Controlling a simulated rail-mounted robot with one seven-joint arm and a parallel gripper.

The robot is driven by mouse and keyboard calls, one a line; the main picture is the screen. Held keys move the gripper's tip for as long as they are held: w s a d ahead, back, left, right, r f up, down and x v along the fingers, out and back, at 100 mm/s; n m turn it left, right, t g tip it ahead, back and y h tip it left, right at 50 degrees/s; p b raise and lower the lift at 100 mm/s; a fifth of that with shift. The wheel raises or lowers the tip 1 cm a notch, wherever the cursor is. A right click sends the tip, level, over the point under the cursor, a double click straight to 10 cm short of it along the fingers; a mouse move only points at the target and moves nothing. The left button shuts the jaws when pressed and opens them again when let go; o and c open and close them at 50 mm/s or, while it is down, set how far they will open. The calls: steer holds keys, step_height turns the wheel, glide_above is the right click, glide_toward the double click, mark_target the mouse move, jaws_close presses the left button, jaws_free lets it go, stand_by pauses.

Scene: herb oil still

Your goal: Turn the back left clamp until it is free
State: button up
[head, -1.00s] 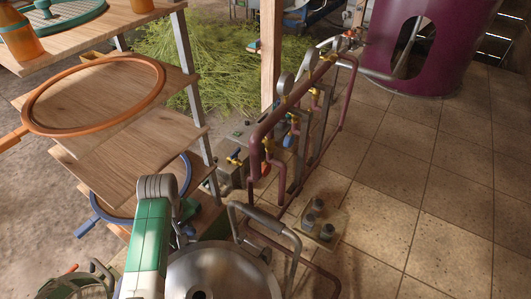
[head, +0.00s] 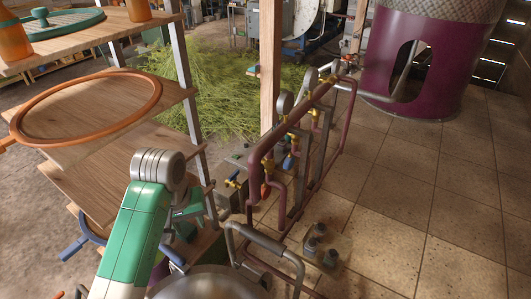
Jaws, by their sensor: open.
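A round steel lid or vessel top (head: 205,284) shows at the bottom edge, mostly cut off by the frame. I cannot make out the back left clamp; that part of the vessel is cut off or hidden behind my arm. My green and white arm rises from the bottom left to a grey joint and bends down behind it. My gripper cannot be made out.
A wooden shelf rack (head: 95,185) with an orange ring (head: 160,95) stands close on the left. A bent pipe handle (head: 265,240) stands right of the vessel. Maroon pipework (head: 262,150) with gauges stands behind. The tiled floor (head: 400,205) on the right is clear.

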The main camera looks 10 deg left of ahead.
steer(key=w+d+r+m+t+p, duration=0.2)
steer(key=w+d+r+t, duration=0.1)
steer(key=d+r, duration=0.5)
steer(key=w+d+r+m+t+p, duration=0.2)
steer(key=w+d+r+t+p, duration=0.1)
steer(key=d+r, duration=0.5)
steer(key=w+t, duration=0.1)
steer(key=w, duration=0.1)
steer(key=shift+w+d+r+h, duration=0.2)
steer(key=shift+w+h, duration=0.1)
steer(key=shift+h, duration=0.1)
steer(key=shift+o, duration=0.7)
steer(key=shift+f, duration=0.1)
